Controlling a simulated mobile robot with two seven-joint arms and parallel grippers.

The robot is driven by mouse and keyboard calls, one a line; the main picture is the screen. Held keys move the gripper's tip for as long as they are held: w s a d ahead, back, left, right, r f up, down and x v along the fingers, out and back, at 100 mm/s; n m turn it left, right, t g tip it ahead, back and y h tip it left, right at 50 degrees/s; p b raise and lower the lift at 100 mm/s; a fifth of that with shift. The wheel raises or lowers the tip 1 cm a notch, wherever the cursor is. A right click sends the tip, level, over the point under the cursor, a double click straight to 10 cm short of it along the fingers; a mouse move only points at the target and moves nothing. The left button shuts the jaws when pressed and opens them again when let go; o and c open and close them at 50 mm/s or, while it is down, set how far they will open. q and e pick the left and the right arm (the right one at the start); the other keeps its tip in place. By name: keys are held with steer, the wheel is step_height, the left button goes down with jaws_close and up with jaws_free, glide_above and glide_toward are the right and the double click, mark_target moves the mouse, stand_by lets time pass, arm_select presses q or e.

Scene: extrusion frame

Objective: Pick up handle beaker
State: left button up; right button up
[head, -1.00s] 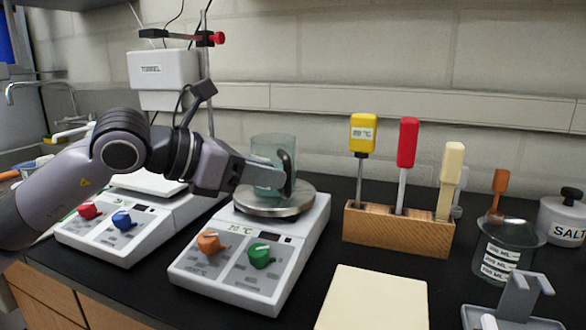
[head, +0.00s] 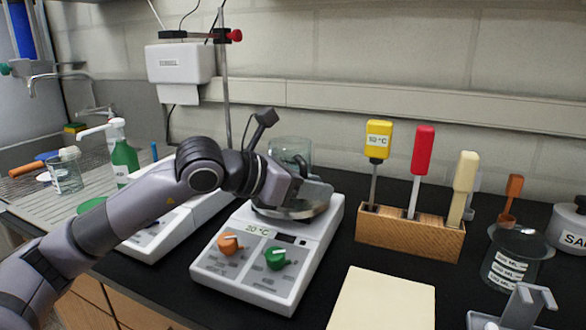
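The handle beaker (head: 290,147) is a clear, slightly green glass with a dark handle (head: 302,164). It stands upright over the round metal plate of the right-hand hot plate (head: 254,258), marked 20 °C. My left gripper (head: 318,194) is low in front of the beaker, by its lower part and below the visible top of the handle. The gripper and wrist hide the beaker's lower body. I cannot tell whether the fingers touch the glass or how far apart they are.
A wooden block (head: 410,236) holds yellow, red and cream-handled tools to the right. A cream board (head: 382,300) lies in front of it. A green bottle (head: 124,160) is by the sink.

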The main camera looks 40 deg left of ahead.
arm_select(q)
steer(key=shift+c, duration=0.2)
jaws_close()
steer(key=shift+r, duration=0.15)
steer(key=shift+r, duration=0.15)
step_height(320, 180, up, 19)
steer(key=p, duration=0.3)
steer(key=shift+r, duration=0.15)
stand_by(0.9)
stand_by(0.4)
